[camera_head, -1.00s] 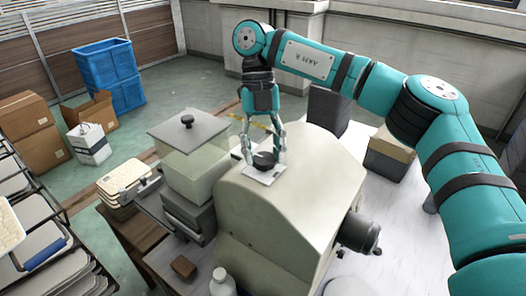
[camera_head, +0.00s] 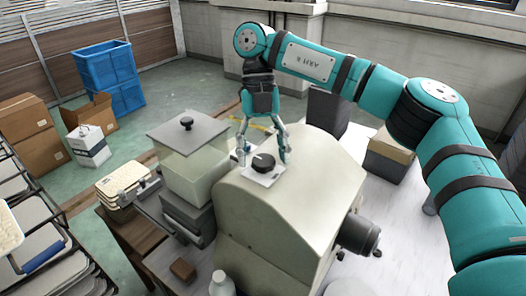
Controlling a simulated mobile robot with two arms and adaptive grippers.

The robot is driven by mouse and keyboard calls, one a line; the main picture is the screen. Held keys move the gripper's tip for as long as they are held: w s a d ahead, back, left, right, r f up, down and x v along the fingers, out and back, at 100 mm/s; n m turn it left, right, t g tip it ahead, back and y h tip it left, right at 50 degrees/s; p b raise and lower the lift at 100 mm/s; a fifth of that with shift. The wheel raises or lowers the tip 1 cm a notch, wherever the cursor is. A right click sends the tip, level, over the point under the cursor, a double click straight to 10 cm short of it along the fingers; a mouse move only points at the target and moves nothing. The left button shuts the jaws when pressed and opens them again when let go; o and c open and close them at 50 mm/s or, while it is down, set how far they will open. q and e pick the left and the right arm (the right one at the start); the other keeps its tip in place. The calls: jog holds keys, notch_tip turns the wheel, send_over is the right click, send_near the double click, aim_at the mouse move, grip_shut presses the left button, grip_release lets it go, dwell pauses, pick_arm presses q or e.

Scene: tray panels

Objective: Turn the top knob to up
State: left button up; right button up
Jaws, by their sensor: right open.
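The top knob (camera_head: 263,163) is a round black dial with a light pointer line, set on a pale square plate (camera_head: 259,176) on top of a cream machine (camera_head: 265,222). My right gripper (camera_head: 262,156) comes down from above. Its fingers are spread, one on each side of the knob, and it holds nothing. I cannot tell whether the fingers touch the knob. The pointer line seems to run toward the upper left of the dial. My left gripper is not in view.
A clear bin with a grey lid and black lid knob (camera_head: 187,122) stands left of the machine. A dark cylindrical part (camera_head: 358,234) sticks out at the machine's right. A white bottle (camera_head: 222,284) and a small brown block (camera_head: 183,268) stand in front.

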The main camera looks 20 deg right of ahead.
jog(key=v, duration=0.7)
jog(key=shift+r, duration=0.3)
